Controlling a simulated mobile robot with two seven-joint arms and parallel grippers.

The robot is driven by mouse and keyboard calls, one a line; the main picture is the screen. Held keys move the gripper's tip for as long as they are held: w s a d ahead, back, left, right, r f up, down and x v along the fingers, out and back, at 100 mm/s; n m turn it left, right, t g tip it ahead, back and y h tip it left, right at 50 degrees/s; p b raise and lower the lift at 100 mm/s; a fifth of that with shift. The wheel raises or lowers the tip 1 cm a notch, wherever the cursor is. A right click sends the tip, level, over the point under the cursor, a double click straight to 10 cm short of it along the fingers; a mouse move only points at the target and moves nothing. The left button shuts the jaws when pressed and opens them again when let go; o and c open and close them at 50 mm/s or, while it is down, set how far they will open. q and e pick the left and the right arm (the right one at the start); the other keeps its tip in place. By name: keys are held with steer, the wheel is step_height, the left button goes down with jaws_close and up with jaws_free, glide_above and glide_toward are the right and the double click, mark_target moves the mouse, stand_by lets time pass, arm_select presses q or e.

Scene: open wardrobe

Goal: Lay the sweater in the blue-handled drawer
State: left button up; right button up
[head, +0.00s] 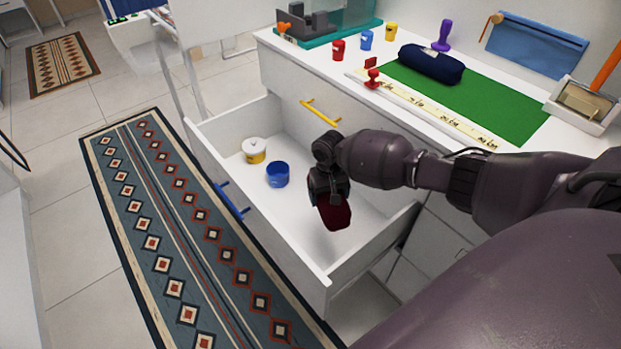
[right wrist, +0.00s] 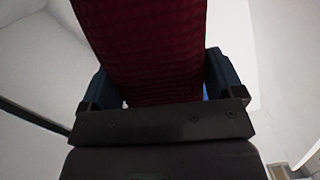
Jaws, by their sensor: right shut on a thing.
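The sweater (head: 335,212) is dark red and hangs from my right gripper (head: 326,190) in the head view. In the right wrist view the ribbed red sweater (right wrist: 148,50) fills the space between the two fingers of my right gripper (right wrist: 155,85). The gripper is shut on it and holds it over the right part of the open drawer. The white drawer (head: 262,252) is pulled out and has a blue handle (head: 229,201) on its front. The gap between sweater and drawer floor is hard to judge. My left gripper is not in view.
Inside the drawer, a white-lidded yellow pot (head: 254,151) and a blue cup (head: 277,175) stand toward the left. A yellow-handled drawer (head: 290,98) is shut above. The countertop holds a green mat (head: 500,105), a dark blue pouch (head: 430,65) and small cups. A patterned rug (head: 175,220) lies in front.

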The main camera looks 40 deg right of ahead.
steer(key=b, duration=0.3)
glide_above(327, 240)
step_height(327, 240, down, 7)
steer(key=f+b, duration=0.4)
steer(key=f, duration=0.3)
steer(key=shift+w, duration=0.2)
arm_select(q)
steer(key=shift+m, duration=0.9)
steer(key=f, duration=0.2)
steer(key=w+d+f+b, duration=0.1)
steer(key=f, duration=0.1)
arm_select(e)
steer(key=shift+w+f, duration=0.25)
steer(key=shift+f, duration=0.1)
steer(key=f+b, duration=0.2)
steer(key=f, duration=0.2)
steer(key=shift+s+f, duration=0.1)
steer(key=shift+s, duration=0.1)
steer(key=shift+f+b, duration=0.2)
steer(key=shift+b, duration=0.15)
steer(key=shift+w+r, duration=0.25)
steer(key=shift+r, duration=0.1)
steer(key=shift+f, duration=0.2)
steer(key=o, duration=0.8)
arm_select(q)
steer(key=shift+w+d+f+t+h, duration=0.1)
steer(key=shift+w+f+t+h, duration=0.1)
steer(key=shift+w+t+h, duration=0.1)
